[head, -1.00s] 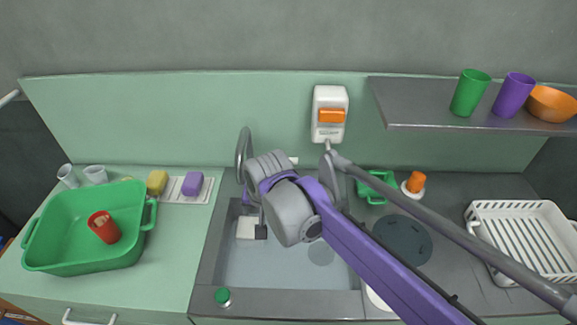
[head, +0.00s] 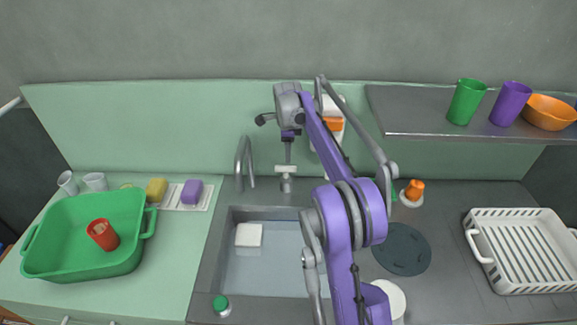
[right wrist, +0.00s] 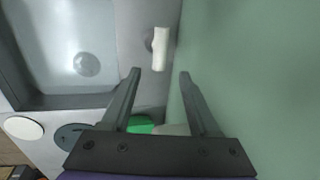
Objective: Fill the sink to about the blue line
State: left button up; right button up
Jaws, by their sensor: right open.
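The sink basin (head: 275,272) is grey, with a white block (head: 249,235) inside; I cannot make out a blue line or a water level. The curved metal faucet (head: 243,160) stands behind it. To its right is a tap with a white lever (head: 286,168). My right gripper (head: 288,158) is open and points down just above this lever. In the right wrist view the white lever (right wrist: 161,48) shows just beyond the two open fingertips (right wrist: 160,73), apart from them. The basin's round drain (right wrist: 87,64) shows at left. My left gripper is not in view.
A green tub (head: 80,262) with a red cup (head: 102,234) stands on the left counter. A white dish rack (head: 520,250) is at right. A shelf (head: 420,122) holds cups and an orange bowl (head: 549,112). A dispenser (head: 333,125) hangs behind my arm.

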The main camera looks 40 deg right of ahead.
aim_at(288, 167)
jog(key=f, duration=0.3)
jog(key=w+f, duration=0.1)
jog(key=f, duration=0.1)
jog(key=d+f, duration=0.1)
jog(key=f, duration=0.2)
jog(key=shift+w+f, duration=0.2)
jog(key=shift+f, duration=0.15)
grip_shut()
